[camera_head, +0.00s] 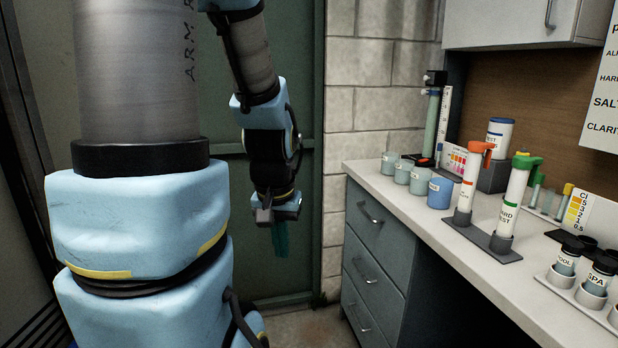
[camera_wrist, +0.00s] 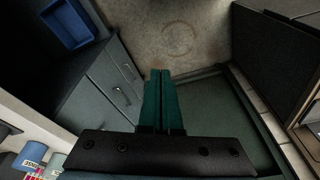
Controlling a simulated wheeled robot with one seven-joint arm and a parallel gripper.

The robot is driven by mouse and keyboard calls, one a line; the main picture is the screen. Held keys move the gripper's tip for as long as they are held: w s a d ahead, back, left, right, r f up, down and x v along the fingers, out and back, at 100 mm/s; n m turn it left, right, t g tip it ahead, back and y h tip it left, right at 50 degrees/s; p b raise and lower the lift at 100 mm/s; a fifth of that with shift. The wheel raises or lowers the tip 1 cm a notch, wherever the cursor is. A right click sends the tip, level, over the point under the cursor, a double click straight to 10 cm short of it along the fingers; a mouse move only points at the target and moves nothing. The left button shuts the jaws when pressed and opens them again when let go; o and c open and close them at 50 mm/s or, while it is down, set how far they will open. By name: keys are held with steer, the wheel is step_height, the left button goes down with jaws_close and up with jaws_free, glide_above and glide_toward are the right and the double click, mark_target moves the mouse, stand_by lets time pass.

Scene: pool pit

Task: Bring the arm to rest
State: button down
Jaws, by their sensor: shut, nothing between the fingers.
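My arm hangs folded in front of the green door in the head view, to the left of the counter. My gripper (camera_head: 280,238) points down at its end, with green fingers below the dark wrist. In the wrist view my gripper (camera_wrist: 161,75) shows its two green fingers side by side, shut and empty. The fingers are above the floor and apart from the drawers. Nothing is held.
A white counter (camera_head: 445,237) with grey drawers (camera_head: 373,278) stands to the right. It holds several cups, an orange-topped tube (camera_head: 470,180), a green-topped tube (camera_head: 513,200) and capped bottles (camera_head: 568,258). A blue bin (camera_wrist: 70,24) shows in the wrist view. The floor (camera_wrist: 185,40) below is clear.

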steer(key=shift+s+a+f+n+g, duration=0.2)
steer(key=shift+s+a+n, duration=0.15)
steer(key=shift+s, duration=0.15)
steer(key=shift+s+a+f+n+g, duration=0.1)
steer(key=shift+s+a+f+n, duration=0.15)
steer(key=shift+s, duration=0.2)
